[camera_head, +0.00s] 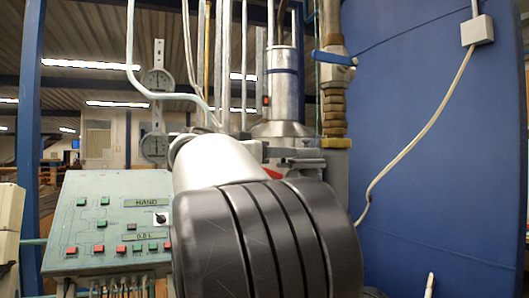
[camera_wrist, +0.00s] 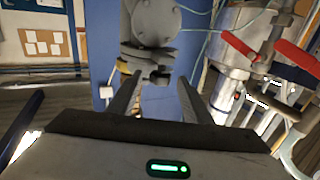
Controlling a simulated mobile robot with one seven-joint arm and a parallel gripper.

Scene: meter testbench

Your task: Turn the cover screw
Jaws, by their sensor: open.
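My gripper (camera_wrist: 160,78) shows in the wrist view, its two dark fingers apart with nothing held between them. A grey rounded metal part (camera_wrist: 150,38) with stacked flanges is beyond the fingertips, near the middle of that view. I cannot tell how far it is from the fingertips, and no contact is clear. I cannot make out the cover screw for sure in either view. In the head view my own arm fills the lower middle and hides much of the bench behind it.
A green control panel (camera_head: 110,215) with buttons stands left of my arm in the head view. A metal cylinder (camera_head: 284,85) and a blue-handled valve (camera_head: 333,58) stand behind it. A blue wall (camera_head: 440,130) is at right. A red handle (camera_wrist: 240,46) is right of the fingers.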

